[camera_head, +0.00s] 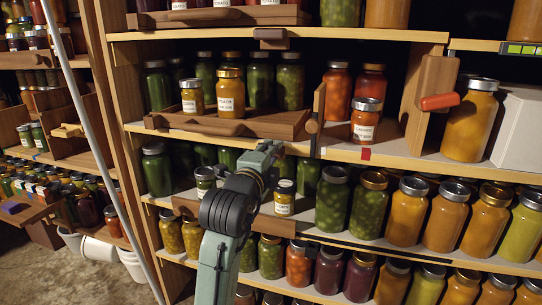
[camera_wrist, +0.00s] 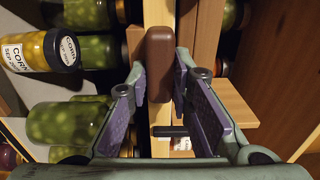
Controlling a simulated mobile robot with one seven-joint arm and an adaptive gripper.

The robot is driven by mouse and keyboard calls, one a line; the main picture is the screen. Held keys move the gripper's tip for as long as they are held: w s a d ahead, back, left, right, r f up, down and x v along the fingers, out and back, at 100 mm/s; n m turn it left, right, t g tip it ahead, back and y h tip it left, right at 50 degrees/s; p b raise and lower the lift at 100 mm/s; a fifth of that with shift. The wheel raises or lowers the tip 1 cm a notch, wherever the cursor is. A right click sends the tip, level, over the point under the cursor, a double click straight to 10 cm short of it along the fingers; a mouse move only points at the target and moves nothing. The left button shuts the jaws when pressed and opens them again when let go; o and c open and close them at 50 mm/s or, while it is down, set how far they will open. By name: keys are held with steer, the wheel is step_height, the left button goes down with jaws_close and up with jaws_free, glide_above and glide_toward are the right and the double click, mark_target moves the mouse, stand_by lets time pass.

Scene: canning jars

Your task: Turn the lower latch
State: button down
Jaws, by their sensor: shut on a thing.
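The latch held here is a dark brown rounded block (camera_wrist: 160,65) on a pale wooden shelf edge (camera_wrist: 160,20) in the wrist view. Its long side runs along that edge. My gripper (camera_wrist: 159,60) has one finger on each side of the block and is shut on it. In the head view my gripper (camera_head: 270,152) reaches the front of the middle shelf, and my arm hides the latch there. Another brown latch (camera_head: 270,38) sits on the shelf edge above, lying along it.
Jars of corn (camera_wrist: 38,50) and green jars (camera_wrist: 65,122) stand close beside my gripper. A wooden tray with jars (camera_head: 250,124) stands on the middle shelf. A wooden block with a red handle (camera_head: 438,102) is to the right. Several jars (camera_head: 405,212) fill the lower shelf.

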stand_by(0.3)
steer(key=c, duration=1.4)
jaws_free()
steer(key=shift+c, duration=0.2)
steer(key=v, duration=1.2)
steer(key=shift+r, duration=0.1)
